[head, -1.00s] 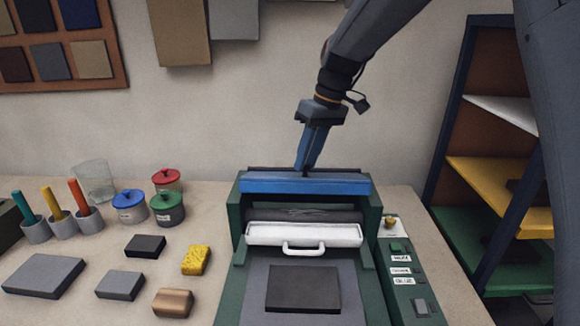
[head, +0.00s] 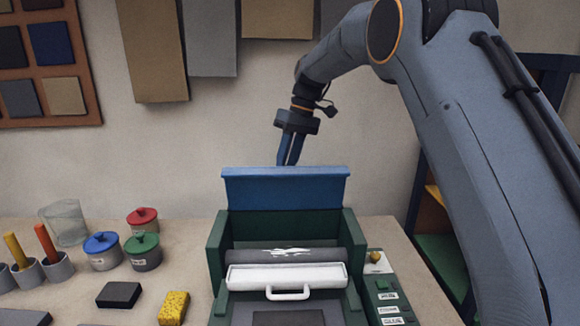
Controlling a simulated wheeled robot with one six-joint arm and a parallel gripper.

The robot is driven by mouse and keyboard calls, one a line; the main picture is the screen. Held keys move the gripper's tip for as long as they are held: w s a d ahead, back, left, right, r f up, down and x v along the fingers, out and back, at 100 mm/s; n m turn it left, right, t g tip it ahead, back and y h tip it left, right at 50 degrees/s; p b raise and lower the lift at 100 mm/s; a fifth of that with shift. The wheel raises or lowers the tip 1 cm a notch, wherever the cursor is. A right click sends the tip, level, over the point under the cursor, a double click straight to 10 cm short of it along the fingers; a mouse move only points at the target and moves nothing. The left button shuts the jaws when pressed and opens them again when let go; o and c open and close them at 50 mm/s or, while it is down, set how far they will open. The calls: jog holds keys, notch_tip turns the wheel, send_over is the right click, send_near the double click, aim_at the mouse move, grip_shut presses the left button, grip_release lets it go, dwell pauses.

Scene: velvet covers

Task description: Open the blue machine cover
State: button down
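The blue machine cover (head: 285,188) stands raised at the back of the green machine (head: 216,250), its broad blue face showing above the frame. My gripper (head: 289,162) points down just behind the cover's top edge. Its two blue fingers lie side by side with hardly a gap, and nothing shows between them. The fingertips meet the cover's top edge in the picture; I cannot tell whether they touch it. Below the cover, the dark roller (head: 300,256) and a white bar with a handle (head: 288,277) lie uncovered.
A control panel (head: 385,290) with a yellow knob is right of the machine. Lidded pots, including a green-lidded one (head: 143,250), a yellow sponge (head: 174,307) and a dark block (head: 118,294) lie left. A shelf (head: 440,250) stands right, partly behind my arm.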

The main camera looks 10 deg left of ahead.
jog(key=shift+w+d+f+g, duration=0.15)
jog(key=shift+w+f+g, duration=0.25)
jog(key=shift+w+g, duration=0.3)
jog(key=shift+w+d+f+g, duration=0.1)
jog(key=shift+w+f+g, duration=0.25)
jog(key=shift+w+g, duration=0.35)
jog(key=shift+w+m+h, duration=0.15)
jog(key=shift+m+h, duration=0.15)
jog(key=c, duration=1.8)
grip_release()
jog(key=o, duration=0.3)
jog(key=shift+w+d, duration=0.1)
jog(key=shift+a, duration=0.2)
jog(key=shift+a+r, duration=0.15)
jog(key=shift+s, duration=0.25)
